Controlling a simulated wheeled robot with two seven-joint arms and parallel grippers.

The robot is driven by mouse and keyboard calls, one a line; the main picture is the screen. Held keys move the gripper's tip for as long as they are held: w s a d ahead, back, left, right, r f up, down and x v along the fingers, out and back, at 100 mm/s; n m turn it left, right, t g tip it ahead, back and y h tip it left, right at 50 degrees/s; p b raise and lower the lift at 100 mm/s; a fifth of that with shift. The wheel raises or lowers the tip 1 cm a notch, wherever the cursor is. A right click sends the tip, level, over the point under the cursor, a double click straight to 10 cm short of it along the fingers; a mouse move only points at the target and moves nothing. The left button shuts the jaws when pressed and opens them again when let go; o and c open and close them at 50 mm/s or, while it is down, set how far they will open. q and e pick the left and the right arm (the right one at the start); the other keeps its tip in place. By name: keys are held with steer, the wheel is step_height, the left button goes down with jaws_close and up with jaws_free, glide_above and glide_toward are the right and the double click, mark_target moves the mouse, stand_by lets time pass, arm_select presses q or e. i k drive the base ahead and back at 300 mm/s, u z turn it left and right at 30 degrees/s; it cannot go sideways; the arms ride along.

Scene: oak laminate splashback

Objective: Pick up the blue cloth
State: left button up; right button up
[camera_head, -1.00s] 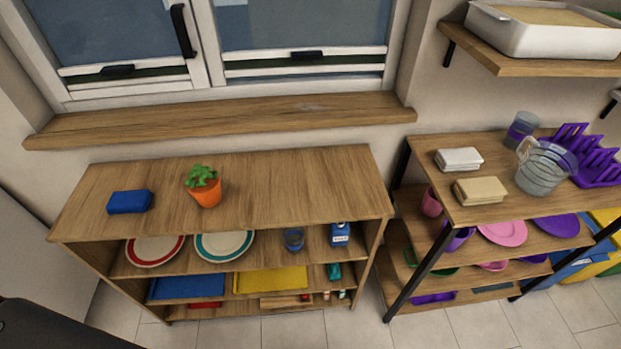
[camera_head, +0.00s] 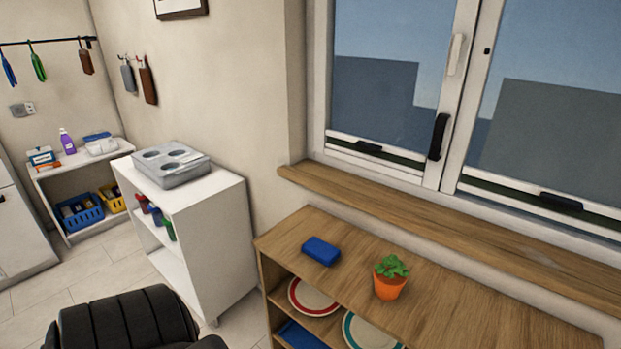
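A folded blue block, which looks like the blue cloth (camera_head: 321,251), lies on top of the low wooden shelf unit (camera_head: 440,300), near its left end. It lies flat and apart from the potted plant on its right. Another blue item (camera_head: 8,68), thin and hanging, is on the wall rail at the far left; I cannot tell if it is cloth. Neither of my grippers is in view, and nothing is touching the blue block.
An orange pot (camera_head: 390,286) with a green plant stands right of the block. Plates (camera_head: 313,296) sit on the shelf below. A white cabinet (camera_head: 220,245) with a grey metal tray (camera_head: 170,163) stands left. Floor shows farther left. The window sill (camera_head: 450,222) runs behind.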

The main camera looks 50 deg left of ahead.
mark_target(323, 252)
steer(key=u, duration=1.45)
